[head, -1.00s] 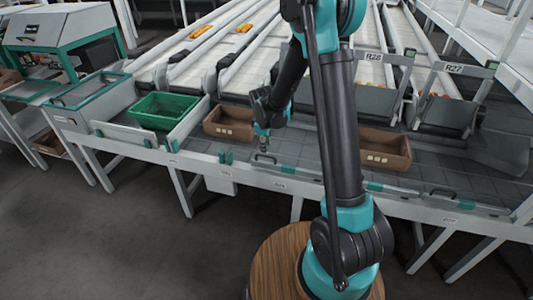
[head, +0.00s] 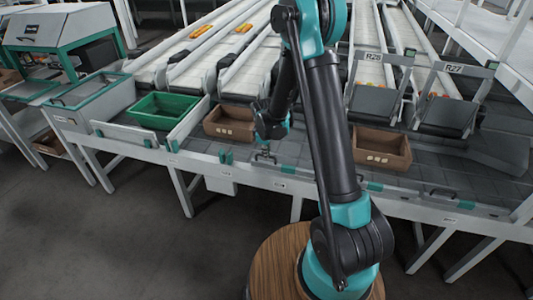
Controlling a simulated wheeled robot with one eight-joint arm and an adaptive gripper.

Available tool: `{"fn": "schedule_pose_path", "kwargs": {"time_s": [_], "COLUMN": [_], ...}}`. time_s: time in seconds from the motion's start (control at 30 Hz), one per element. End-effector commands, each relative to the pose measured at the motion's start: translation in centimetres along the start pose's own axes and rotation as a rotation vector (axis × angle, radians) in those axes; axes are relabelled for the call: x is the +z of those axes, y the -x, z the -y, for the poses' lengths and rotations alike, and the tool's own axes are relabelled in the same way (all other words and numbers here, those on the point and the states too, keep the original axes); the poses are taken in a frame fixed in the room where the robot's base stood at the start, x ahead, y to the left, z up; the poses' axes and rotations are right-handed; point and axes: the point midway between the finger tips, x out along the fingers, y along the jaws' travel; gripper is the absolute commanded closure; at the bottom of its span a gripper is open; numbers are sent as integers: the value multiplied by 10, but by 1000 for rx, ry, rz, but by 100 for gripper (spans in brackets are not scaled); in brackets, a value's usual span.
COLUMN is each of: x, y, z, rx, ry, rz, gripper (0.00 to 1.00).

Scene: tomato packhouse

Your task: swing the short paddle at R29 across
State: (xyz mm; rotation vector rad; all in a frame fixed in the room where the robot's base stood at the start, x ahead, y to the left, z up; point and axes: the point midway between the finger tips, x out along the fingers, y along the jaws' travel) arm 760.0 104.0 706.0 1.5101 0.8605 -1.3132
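My gripper (head: 264,152) points down at the front of the grey bench, just over a dark handle-like piece (head: 268,159) near the bench's front edge. It is too small to tell whether the fingers are open or touching it. No R29 sign is readable; my arm covers the lanes left of R28. The R28 sign (head: 374,57) and the R27 sign (head: 454,68) stand on frames to the right. I cannot pick out which part is the short paddle at R29.
A brown crate (head: 229,136) stands left of my gripper, and another (head: 381,160) stands right of my arm. A green crate (head: 157,125) is further left beside a white board (head: 187,123). A second dark handle (head: 443,192) lies on the bench at right. The bench between the crates is mostly bare.

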Motion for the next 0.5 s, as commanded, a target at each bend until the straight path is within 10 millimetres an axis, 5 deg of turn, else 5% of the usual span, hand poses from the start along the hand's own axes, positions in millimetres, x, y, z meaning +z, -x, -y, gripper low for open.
{"fn": "schedule_pose_path", "kwargs": {"time_s": [0.5], "x": [0], "y": [0], "z": [-1], "rx": [0], "ry": [-3], "rz": [1], "gripper": [100]}}
